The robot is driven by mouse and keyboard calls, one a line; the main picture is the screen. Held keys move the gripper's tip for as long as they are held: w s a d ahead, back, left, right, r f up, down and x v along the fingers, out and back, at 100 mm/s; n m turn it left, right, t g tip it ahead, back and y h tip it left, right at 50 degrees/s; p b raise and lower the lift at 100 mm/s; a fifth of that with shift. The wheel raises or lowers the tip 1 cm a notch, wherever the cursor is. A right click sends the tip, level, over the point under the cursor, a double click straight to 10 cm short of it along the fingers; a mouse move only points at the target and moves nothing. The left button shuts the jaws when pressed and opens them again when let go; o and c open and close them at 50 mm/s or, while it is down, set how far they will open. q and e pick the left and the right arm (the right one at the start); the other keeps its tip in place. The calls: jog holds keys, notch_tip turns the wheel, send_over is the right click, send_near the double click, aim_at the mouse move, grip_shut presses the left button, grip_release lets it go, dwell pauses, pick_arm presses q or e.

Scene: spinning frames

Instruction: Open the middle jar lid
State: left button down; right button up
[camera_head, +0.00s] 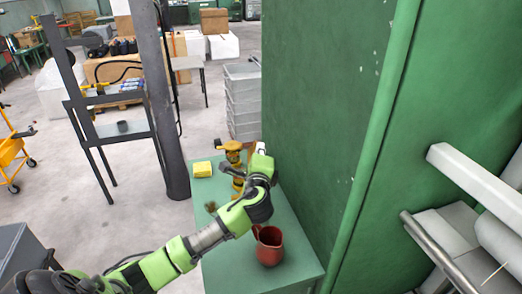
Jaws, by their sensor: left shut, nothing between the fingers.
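My left arm reaches in from the lower left over the green table (220,275). My left gripper (229,171) is small and dark, shut and empty, beside a yellow object (233,147) at the table's far part. The gripper and wrist partly cover that object, and I cannot tell whether they touch it. I cannot make out a jar or a middle lid; they may be hidden behind my arm. A brown thing (251,147) shows only partly behind the wrist. My right gripper is out of view.
A red pitcher (269,247) stands near the table's front. A yellow block (202,169) lies at the far left corner, and a small brush-like thing (211,208) near the left edge. A tall green cabinet (325,110) closes off the right side. A dark post (160,110) stands left.

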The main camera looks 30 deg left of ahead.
pick_arm(q)
jog(key=n+b, duration=0.1)
jog(key=s+a+n+b, duration=0.1)
jog(key=b, duration=0.1)
jog(key=t+b, duration=0.1)
jog(key=shift+s+a+f+n+b, duration=0.1)
jog(key=shift+s+a+n+b, duration=0.1)
jog(key=shift+s+n+b, duration=0.2)
jog(key=shift+s+a+r, duration=0.1)
jog(key=shift+s+r, duration=0.05)
jog(key=shift+r, duration=0.15)
